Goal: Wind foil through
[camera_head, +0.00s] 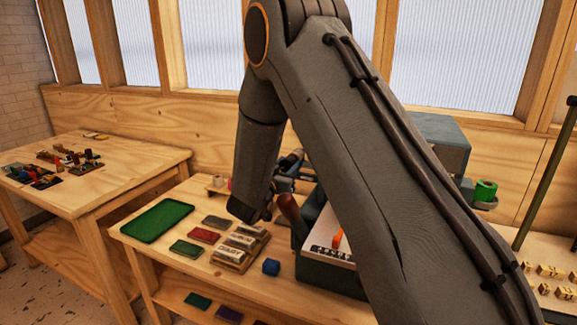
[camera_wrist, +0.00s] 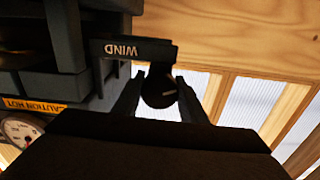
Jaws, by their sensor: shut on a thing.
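In the wrist view a dark round knob (camera_wrist: 159,86) with a pale mark sits below a bracket (camera_wrist: 130,50) lettered WIND, which appears upside down. My gripper (camera_wrist: 160,96) has a finger on either side of the knob and is shut on it. The machine's dark body (camera_wrist: 68,35) is at the left, with a CAUTION HOT label (camera_wrist: 30,103) and a round gauge (camera_wrist: 20,130). In the head view my arm hides much of the machine (camera_head: 325,270), and the knob cannot be made out. A green roll (camera_head: 486,190) sits at its right side.
A side table (camera_head: 110,165) with small items stands left. A brown-red handle (camera_head: 289,208) rises beside the machine.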

